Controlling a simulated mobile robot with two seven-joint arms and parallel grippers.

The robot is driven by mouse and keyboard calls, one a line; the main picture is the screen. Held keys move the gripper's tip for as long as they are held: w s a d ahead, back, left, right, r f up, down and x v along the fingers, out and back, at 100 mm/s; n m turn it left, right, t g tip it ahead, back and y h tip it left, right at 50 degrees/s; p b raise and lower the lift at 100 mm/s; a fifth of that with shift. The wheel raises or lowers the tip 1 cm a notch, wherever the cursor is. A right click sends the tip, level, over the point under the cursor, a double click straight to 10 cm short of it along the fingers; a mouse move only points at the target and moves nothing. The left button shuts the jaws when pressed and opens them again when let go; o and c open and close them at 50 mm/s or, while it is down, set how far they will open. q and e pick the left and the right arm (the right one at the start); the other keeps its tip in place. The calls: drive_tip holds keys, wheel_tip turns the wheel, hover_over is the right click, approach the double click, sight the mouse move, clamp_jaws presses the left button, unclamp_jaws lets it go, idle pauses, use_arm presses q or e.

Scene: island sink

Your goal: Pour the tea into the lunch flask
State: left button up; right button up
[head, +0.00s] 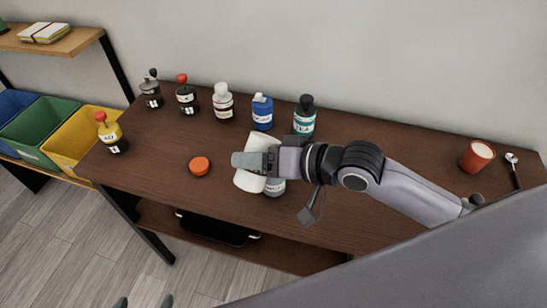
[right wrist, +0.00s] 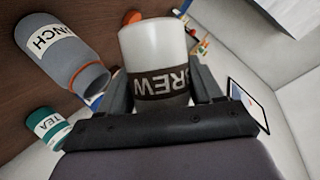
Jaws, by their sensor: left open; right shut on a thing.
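My right gripper (head: 256,161) is shut on a white container with a dark band reading BREW (right wrist: 158,55). The white container also shows in the head view (head: 246,181), tilted, partly covered by the gripper. The grey lunch flask (right wrist: 62,45), labelled LUNCH, has its lid off and stands beside the container in the right wrist view. In the head view the flask (head: 275,189) is mostly hidden below the gripper and container. Any liquid is not visible. An orange lid (head: 200,166) lies on the table to the left. My left gripper (head: 143,302) is open and empty at the bottom edge.
A teal TEA bottle (head: 304,117), a blue bottle (head: 262,113), a white bottle (head: 223,103) and dark bottles (head: 187,98) line the table's back. A red cup (head: 477,156) is at right. The table's left front is clear.

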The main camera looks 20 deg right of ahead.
drive_tip(key=shift+w+f+m, duration=0.1)
drive_tip(key=shift+f+m, duration=0.2)
drive_tip(key=shift+m, duration=0.1)
drive_tip(key=shift+f+m+y+b, duration=0.45)
drive_tip(key=shift+y+b, duration=0.15)
drive_tip(key=shift+b, duration=0.3)
drive_tip(key=shift+r+m+b, duration=0.25)
drive_tip(key=shift+r+b, duration=0.05)
drive_tip(key=shift+r, duration=0.05)
drive_tip(key=shift+r+m+g+y+b, duration=0.4)
drive_tip(key=shift+g+b, duration=0.1)
drive_tip(key=shift+b, duration=0.25)
drive_tip(key=shift+d+r+m+y+b, duration=0.1)
drive_tip(key=shift+r+m+y+b, duration=0.2)
drive_tip(key=shift+m+b, duration=0.3)
drive_tip(key=shift+w+d+f+m+y+b, duration=0.1)
drive_tip(key=shift+f+m+y+b, duration=0.2)
drive_tip(key=shift+m+y+b, duration=0.15)
drive_tip(key=shift+w+d+r+m+y, duration=0.15)
drive_tip(key=shift+r+m+y, duration=0.25)
drive_tip(key=shift+m, duration=0.25)
idle(1.6)
drive_tip(key=shift+f+g, duration=0.2)
drive_tip(key=shift+g, duration=0.1)
